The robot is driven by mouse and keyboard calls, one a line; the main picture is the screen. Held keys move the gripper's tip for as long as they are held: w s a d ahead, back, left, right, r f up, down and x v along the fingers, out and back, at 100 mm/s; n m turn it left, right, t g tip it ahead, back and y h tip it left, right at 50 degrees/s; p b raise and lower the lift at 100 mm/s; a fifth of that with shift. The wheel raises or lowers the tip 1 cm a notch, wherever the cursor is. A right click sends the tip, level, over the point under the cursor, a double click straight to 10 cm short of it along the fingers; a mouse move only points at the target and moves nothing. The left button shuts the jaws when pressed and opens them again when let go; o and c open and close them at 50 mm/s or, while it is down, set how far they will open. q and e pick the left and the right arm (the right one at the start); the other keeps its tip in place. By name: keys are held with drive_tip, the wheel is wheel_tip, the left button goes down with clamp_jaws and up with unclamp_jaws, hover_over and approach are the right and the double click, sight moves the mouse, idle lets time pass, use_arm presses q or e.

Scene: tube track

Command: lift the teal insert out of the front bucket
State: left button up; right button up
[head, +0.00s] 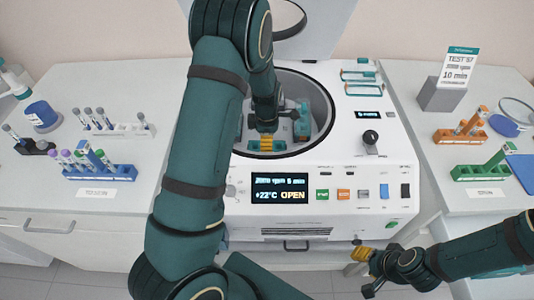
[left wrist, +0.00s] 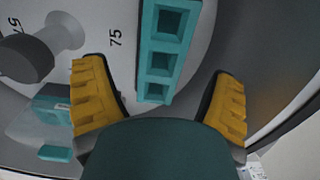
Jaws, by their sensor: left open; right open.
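The left wrist view shows a teal insert (left wrist: 146,52), a long block with empty square holes, lying between the fingers of my left gripper (left wrist: 158,103). The fingers are open, one on each side, with gaps between them and the insert. In the head view my left gripper (head: 266,143) is low in the front part of the centrifuge bowl and mostly hides the front bucket and insert. A second teal insert (head: 302,121) shows at the right of the bowl. My right gripper (head: 364,272) is open and empty, in front of the centrifuge at lower right.
The bowl wall (head: 322,92) surrounds my left gripper closely. The rotor's grey knob (left wrist: 25,57) is near it. The lid (head: 325,22) stands open behind. Tube racks stand on both side tables, including blue (head: 100,173), orange (head: 458,136) and green (head: 480,172) ones.

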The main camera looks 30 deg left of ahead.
use_arm(q)
wheel_tip(320, 180, down, 3)
drive_tip(key=shift+f, duration=0.1)
drive_tip(key=c, duration=1.3)
drive_tip(key=shift+o, duration=0.2)
drive_tip(key=shift+r, duration=0.2)
wheel_tip(320, 180, up, 10)
drive_tip(key=p, duration=0.1)
drive_tip(key=shift+p, duration=0.3)
wheel_tip(320, 180, up, 6)
drive_tip(key=p, duration=0.6)
drive_tip(key=shift+r, duration=0.15)
